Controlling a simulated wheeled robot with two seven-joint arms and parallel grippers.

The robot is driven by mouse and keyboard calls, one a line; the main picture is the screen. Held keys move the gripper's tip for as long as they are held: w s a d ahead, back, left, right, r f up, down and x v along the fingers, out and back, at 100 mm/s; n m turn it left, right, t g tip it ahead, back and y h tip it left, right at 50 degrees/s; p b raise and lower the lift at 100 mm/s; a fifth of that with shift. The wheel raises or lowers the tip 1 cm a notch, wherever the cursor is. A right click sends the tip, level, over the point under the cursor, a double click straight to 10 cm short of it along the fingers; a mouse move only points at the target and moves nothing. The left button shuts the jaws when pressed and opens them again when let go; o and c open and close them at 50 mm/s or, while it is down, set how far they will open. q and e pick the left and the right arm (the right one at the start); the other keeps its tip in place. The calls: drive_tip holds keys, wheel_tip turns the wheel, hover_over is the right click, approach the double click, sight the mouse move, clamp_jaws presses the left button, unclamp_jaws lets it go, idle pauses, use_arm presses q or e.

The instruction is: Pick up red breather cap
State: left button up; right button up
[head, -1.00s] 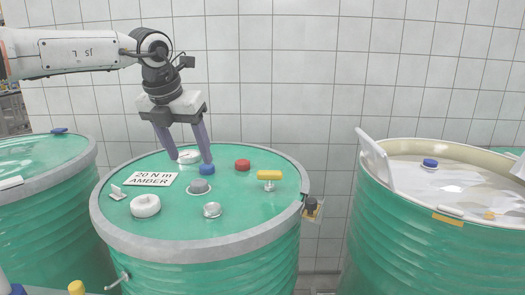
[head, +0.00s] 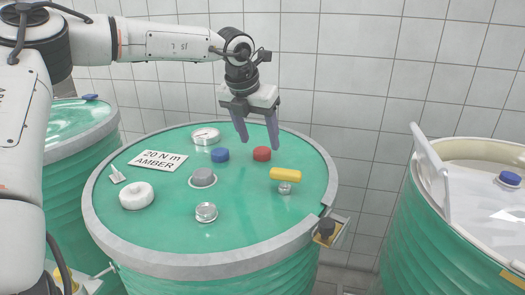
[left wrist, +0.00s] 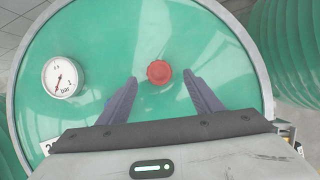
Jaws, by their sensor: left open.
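The red breather cap (head: 262,154) sits on the green drum lid (head: 160,220), right of a blue cap. In the left wrist view the red cap (left wrist: 159,72) shows just beyond the fingertips and between their lines. My left gripper (head: 260,146) is open and points down above the lid at the red cap, with its fingers apart. In the left wrist view the gripper (left wrist: 160,82) is empty. Whether the fingertips are level with the cap is hard to tell. My right gripper is not in view.
Near the red cap are a blue cap (head: 220,155), a pressure gauge (head: 205,136), a yellow-handled valve (head: 285,175), a grey cap (head: 203,178), a metal fitting (head: 206,212) and a white ring (head: 137,196). A label plate (head: 157,161) lies left. An open drum (head: 440,230) stands right.

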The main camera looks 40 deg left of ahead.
sight(261, 150)
use_arm(q)
drive_tip(key=x, duration=0.3)
drive_tip(key=shift+a+f, duration=0.1)
drive_tip(key=shift+f, duration=0.25)
drive_tip(key=c, duration=1.1)
